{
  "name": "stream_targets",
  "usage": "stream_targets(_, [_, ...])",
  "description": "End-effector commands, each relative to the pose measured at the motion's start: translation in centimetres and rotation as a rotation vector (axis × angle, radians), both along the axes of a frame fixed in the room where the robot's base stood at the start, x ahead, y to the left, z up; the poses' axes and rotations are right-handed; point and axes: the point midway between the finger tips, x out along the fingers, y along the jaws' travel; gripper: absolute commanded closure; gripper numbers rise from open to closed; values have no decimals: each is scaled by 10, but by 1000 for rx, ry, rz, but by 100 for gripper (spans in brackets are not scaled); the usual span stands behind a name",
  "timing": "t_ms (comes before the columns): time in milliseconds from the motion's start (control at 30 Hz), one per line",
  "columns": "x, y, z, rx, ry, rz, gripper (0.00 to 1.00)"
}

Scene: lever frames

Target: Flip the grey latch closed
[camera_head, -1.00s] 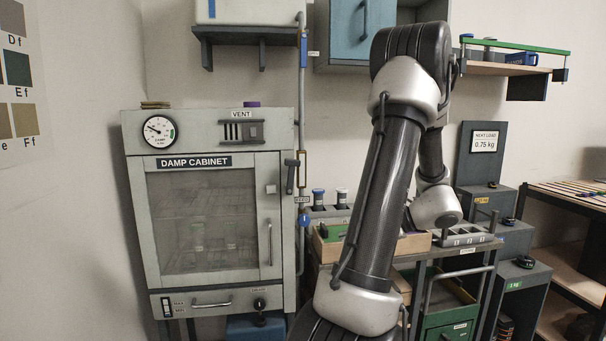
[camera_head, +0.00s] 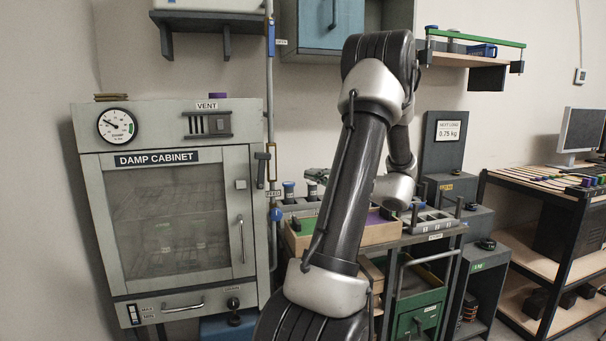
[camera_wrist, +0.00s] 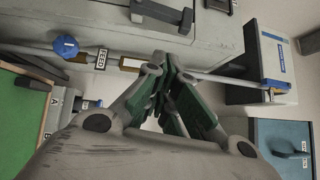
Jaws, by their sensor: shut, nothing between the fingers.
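The grey latch (camera_head: 261,170) is a dark lever at the upper right of the damp cabinet (camera_head: 88,190). It hangs roughly upright on the frame, beside a small pale block (camera_head: 241,184) on the door, and appears apart from that block. In the wrist view a dark bar that looks like the latch (camera_wrist: 162,14) lies at the top edge, beyond my fingertips. My gripper (camera_wrist: 168,72) is shut and empty, apart from the latch. In the head view my gripper (camera_head: 318,173) shows small behind my arm, right of the cabinet and the pipe.
A vertical pipe (camera_head: 270,100) with a blue valve (camera_head: 276,214) runs between the cabinet and my gripper. A wooden tray (camera_head: 380,234) stands on the bench below. A blue wall cabinet (camera_head: 325,25) hangs above. The cabinet door's handle (camera_head: 241,238) sticks out.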

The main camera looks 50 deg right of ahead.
Motion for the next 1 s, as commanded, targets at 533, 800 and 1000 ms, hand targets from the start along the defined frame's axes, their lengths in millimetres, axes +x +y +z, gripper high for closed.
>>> stream_targets(533, [93, 39, 10, 0, 1, 2, 100])
stream_targets(800, [101, 53, 12, 1, 1, 1, 100])
stream_targets(1000, [101, 53, 12, 1, 1, 0, 100])
